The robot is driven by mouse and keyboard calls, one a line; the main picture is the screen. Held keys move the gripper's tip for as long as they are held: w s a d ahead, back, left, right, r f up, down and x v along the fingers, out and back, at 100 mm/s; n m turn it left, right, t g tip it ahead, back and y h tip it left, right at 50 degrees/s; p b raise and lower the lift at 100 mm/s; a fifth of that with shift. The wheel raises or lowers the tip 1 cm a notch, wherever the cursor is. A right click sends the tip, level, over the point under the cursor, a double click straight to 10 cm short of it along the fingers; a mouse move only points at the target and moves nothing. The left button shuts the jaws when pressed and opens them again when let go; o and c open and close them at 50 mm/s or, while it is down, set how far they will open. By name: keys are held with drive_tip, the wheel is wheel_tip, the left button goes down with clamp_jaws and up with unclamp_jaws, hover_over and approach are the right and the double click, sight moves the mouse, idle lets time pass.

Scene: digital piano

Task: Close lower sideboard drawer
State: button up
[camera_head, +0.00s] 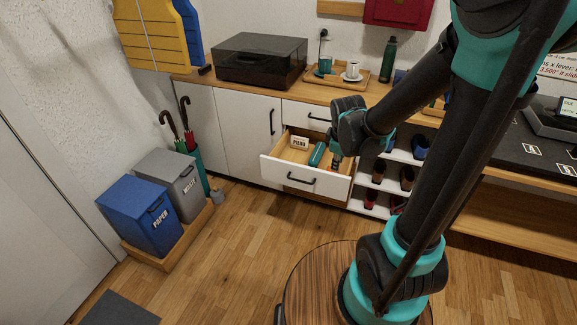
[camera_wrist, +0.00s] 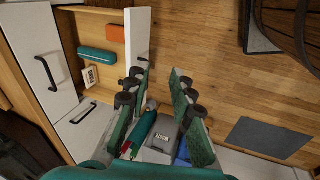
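The lower sideboard drawer (camera_head: 287,171) is pulled out, its white front and dark handle (camera_head: 301,180) facing the room. In the wrist view, the drawer front (camera_wrist: 138,30) shows nearly edge-on. Inside are a teal case (camera_head: 317,154), a label reading PIANO (camera_head: 299,142) and an orange item (camera_wrist: 115,33). My gripper (camera_head: 336,163) is at the drawer's right part, near the front panel.
The upper drawer (camera_head: 306,116) above is shut. Shoe shelves (camera_head: 383,187) stand right of the drawer. Blue (camera_head: 138,215) and grey (camera_head: 172,184) bins stand left, beside umbrellas (camera_head: 187,125). The wood floor (camera_head: 240,235) before the drawer is clear.

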drive_tip(key=w+a+f+n, duration=0.1)
drive_tip(key=w+a+n, duration=0.1)
drive_tip(key=a+n, duration=0.1)
drive_tip(key=w+a+f+n, duration=0.1)
drive_tip(key=w+a+n, duration=0.2)
drive_tip(key=w+a+f+n, duration=0.2)
drive_tip(key=w+a+n, duration=0.1)
drive_tip(key=n, duration=0.1)
drive_tip(key=shift+w+a, duration=0.25)
drive_tip(key=shift+a, duration=0.1)
clamp_jaws()
drive_tip(key=n+h, duration=0.1)
drive_tip(key=n, duration=0.8)
approach(290, 170)
wheel_tip(290, 170, down, 4)
drive_tip(key=shift+s+r, duration=0.1)
drive_tip(key=shift+s, duration=0.1)
drive_tip(key=shift+w+d, duration=0.15)
drive_tip(key=shift+w, duration=0.55)
drive_tip(key=shift+w, duration=0.1)
